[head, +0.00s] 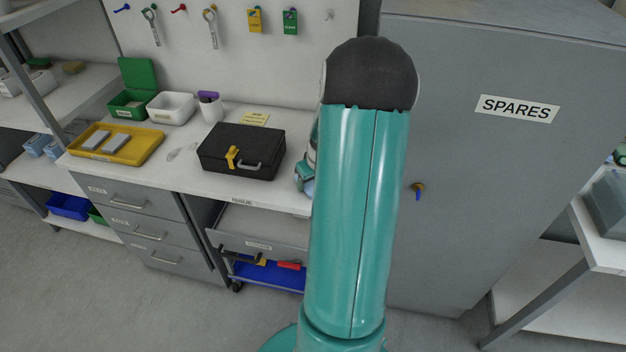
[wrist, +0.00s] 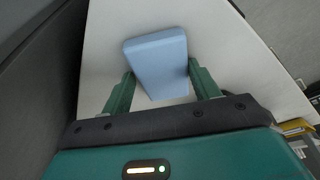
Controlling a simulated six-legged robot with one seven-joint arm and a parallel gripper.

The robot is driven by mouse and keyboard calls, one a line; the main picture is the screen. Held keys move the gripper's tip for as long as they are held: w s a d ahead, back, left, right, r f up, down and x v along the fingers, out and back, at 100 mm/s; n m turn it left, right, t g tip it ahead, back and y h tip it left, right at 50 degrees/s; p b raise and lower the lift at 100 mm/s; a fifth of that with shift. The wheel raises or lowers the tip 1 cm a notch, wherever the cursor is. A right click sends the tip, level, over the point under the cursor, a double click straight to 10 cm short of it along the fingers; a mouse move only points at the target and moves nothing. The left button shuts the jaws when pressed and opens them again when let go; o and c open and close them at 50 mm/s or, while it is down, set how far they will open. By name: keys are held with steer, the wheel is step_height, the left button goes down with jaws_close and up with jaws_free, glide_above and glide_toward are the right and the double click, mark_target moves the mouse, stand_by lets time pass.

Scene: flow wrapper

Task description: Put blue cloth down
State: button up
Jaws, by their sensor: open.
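The blue cloth (wrist: 158,58) is a pale blue folded block in the wrist view, over the white bench top (wrist: 215,30). My gripper (wrist: 161,75) is open, with one green finger on each side of the cloth's near part. The right finger looks close to the cloth's edge; I cannot tell whether it touches. I cannot tell for sure whether the cloth rests flat on the top. In the head view my own teal arm hides the cloth and most of my gripper.
On the workbench (head: 190,182) stand a black case (head: 243,151), a yellow tray (head: 139,145) with grey blocks, a white bin (head: 171,107) and a green bin (head: 130,103). A drawer below is pulled out. The grey SPARES cabinet (head: 480,190) stands right of the bench.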

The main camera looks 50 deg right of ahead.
steer(key=shift+w+a+f, duration=0.2)
steer(key=shift+a+f, duration=0.15)
steer(key=shift+a, duration=0.25)
steer(key=shift+r, duration=0.2)
steer(key=d+v, duration=0.2)
steer(key=v, duration=1.1)
steer(key=w+a+r+n, duration=0.15)
steer(key=a+r, duration=0.35)
steer(key=a, duration=0.7)
steer(key=w+a+r+n, duration=0.1)
steer(key=w+a+r, duration=0.3)
steer(key=a, duration=0.8)
steer(key=s+a+r+n+t, duration=0.1)
steer(key=s+a, duration=0.3)
steer(key=a, duration=0.4)
steer(key=s+a+r+n+t+y, duration=0.1)
steer(key=s+a+r, duration=0.2)
steer(key=s+a, duration=0.2)
steer(key=a, duration=0.3)
steer(key=shift+a+r, duration=0.3)
steer(key=shift+a, duration=0.1)
steer(key=shift+s, duration=0.1)
